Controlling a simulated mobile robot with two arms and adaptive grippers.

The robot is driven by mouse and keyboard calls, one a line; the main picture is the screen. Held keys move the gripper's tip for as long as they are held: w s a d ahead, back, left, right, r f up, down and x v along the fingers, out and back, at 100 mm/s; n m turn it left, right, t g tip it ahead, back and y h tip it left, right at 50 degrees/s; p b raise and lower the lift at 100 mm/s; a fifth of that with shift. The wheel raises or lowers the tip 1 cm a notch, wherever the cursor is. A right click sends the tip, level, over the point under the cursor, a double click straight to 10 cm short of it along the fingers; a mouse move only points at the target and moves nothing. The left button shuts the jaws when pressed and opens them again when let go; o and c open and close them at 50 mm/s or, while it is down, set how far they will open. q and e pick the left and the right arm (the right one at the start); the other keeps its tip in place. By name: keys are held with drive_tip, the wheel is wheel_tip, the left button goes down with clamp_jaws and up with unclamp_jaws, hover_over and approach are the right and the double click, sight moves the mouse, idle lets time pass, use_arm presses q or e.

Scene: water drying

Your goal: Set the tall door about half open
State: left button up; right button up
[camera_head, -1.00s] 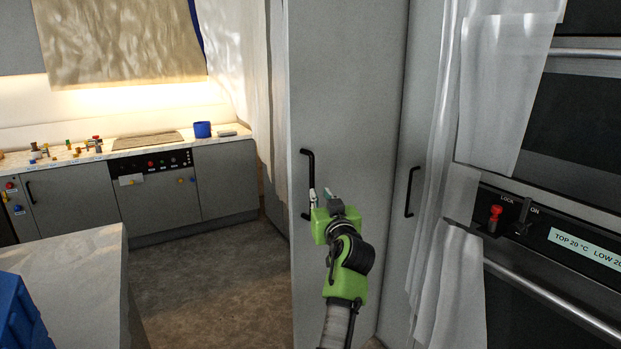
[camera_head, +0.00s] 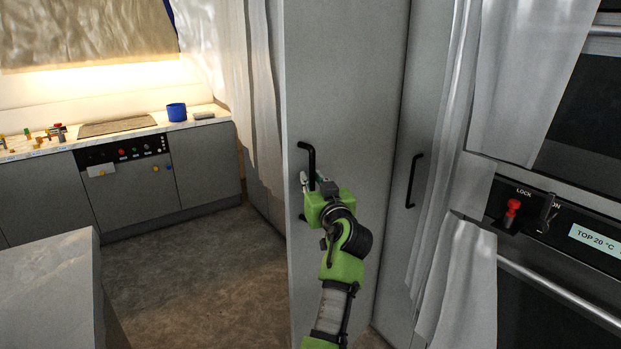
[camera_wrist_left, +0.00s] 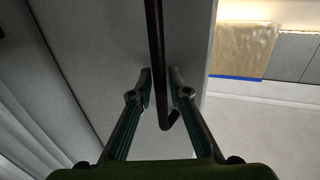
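The tall door (camera_head: 345,80) is a flat grey panel in the middle of the head view. A black bar handle (camera_head: 310,160) runs upright near its left edge. How far the door stands open is hard to tell. My left gripper (camera_head: 312,183) is at the lower part of this handle, partly hiding it. In the left wrist view the two fingers (camera_wrist_left: 162,88) stand on either side of the handle bar (camera_wrist_left: 155,40), with a visible gap on each side. The gripper is open around the bar, near its lower bend. My right gripper is not in view.
A second grey panel with a black handle (camera_head: 413,180) stands right of the tall door. White cloth (camera_head: 458,265) hangs before the oven (camera_head: 560,270). A pale counter (camera_head: 45,275) is at the lower left. Open floor (camera_head: 200,275) lies left of the door.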

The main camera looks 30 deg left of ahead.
use_arm(q)
drive_tip(key=shift+d, duration=0.1)
clamp_jaws()
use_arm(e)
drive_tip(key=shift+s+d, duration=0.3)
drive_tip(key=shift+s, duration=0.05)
use_arm(q)
drive_tip(key=shift+a, duration=0.2)
